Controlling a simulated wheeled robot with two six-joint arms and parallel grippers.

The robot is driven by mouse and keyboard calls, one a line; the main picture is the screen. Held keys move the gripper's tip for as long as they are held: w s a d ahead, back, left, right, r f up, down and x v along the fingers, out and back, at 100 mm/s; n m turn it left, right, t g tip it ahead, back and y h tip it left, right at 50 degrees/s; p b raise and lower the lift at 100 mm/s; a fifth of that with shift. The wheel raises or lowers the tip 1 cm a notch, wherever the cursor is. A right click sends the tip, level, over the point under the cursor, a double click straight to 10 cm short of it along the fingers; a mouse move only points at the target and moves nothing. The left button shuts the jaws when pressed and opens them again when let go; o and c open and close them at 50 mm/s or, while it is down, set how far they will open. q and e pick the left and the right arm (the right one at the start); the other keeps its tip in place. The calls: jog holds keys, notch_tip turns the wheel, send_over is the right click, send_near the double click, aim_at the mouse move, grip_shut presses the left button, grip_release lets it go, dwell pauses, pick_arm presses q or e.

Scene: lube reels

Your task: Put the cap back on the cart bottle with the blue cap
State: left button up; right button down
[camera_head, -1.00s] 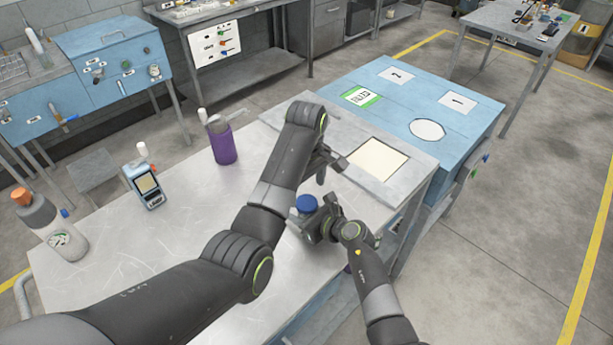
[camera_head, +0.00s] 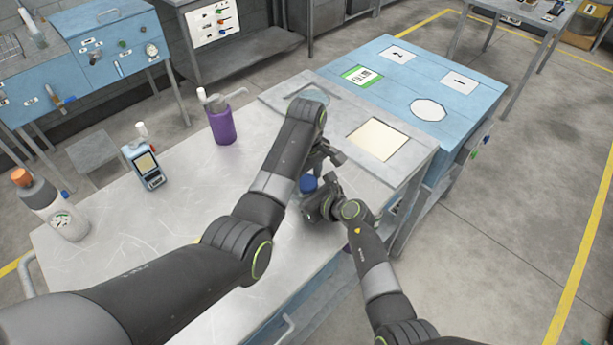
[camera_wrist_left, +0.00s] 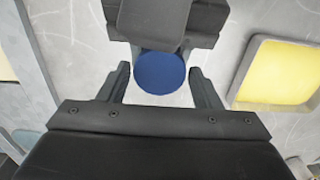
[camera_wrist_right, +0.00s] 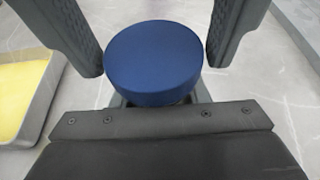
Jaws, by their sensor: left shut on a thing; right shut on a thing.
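The round blue cap (camera_head: 308,183) is above the metal cart top (camera_head: 180,212), between my two grippers. My left gripper (camera_wrist_left: 160,76) has one finger on each side of the cap and is shut on it. The cap fills the middle of the right wrist view (camera_wrist_right: 154,60), with its top facing the camera. My right gripper (camera_head: 322,204) is just below the cap and shut; its fingers are mostly hidden behind the cap. The bottle body below the cap is hidden by the cap and the grippers. I cannot tell how the cap is seated on it.
A purple bottle (camera_head: 223,126), a small blue handheld meter (camera_head: 146,166) and a grey bottle with an orange cap (camera_head: 50,207) stand left on the cart. A pale yellow tray (camera_head: 378,139) lies right of the grippers. A blue cabinet (camera_head: 430,85) stands beyond.

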pick_arm(q)
jog(key=shift+m, duration=1.7)
jog(key=shift+c, duration=0.3)
jog(key=o, duration=1.1)
jog(key=shift+r, duration=2.3)
jog(key=shift+c, duration=0.4)
